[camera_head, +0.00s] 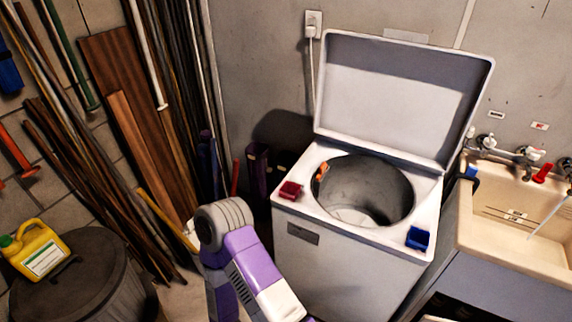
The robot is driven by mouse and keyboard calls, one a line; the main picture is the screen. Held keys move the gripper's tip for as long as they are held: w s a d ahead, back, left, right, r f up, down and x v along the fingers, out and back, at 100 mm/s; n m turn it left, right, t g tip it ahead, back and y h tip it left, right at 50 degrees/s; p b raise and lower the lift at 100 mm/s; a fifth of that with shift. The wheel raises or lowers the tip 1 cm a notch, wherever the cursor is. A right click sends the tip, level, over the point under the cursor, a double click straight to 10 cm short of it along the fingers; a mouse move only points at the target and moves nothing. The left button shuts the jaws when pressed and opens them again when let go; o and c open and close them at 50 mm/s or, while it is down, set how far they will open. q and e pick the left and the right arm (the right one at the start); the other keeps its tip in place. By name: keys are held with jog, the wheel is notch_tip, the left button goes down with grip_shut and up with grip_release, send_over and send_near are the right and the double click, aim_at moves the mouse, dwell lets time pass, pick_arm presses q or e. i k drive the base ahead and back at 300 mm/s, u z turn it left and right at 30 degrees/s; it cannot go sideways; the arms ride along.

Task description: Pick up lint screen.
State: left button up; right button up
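A white top-loading machine (335,262) stands in the middle with its lid (392,100) up and its round drum (375,185) open. A small red box-like piece (290,190) sits on the left front corner of its top. A small blue one (417,238) sits on the right front corner. A small orange piece (322,171) shows at the drum's left rim. I cannot tell which of these, if any, is the lint screen. A purple and white arm link of mine shows at the bottom centre, in front of the machine. Neither of my grippers is in view.
A beige sink (515,215) with taps stands close on the machine's right. At the left, a yellow jug (42,250) stands on a dark lidded bin (85,285). Long boards and poles (130,130) lean on the wall. Little bare floor shows between bin and machine.

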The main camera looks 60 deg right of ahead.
aim_at(324, 167)
jog(key=i, duration=1.05)
jog(key=z, duration=2.25)
